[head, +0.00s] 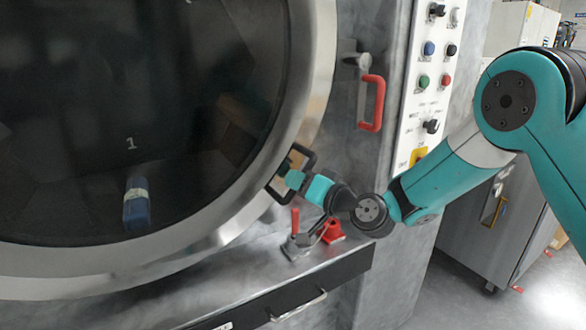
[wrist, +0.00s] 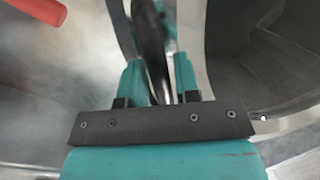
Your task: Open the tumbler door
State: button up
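The tumbler door is a large round dark glass (head: 130,110) in a broad metal ring (head: 225,225), and it looks closed. A black bracket handle (head: 306,157) sits at the ring's lower right. My gripper (head: 296,180) is at this handle, reaching in from the right. In the wrist view, the black handle bar (wrist: 152,50) runs between my two teal fingers (wrist: 160,82). A narrow light gap shows between the bar and the right finger, so the fingers look open around it. The contact at the left finger is unclear.
A red-gripped latch handle (head: 374,103) is on the frame above my gripper. A red-handled clamp (head: 295,245) stands on the ledge just below. A control panel (head: 430,80) with several buttons is at right. A blue bundle (head: 136,207) shows behind the glass.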

jog(key=shift+x, duration=1)
jog(key=shift+c, duration=0.2)
grip_shut()
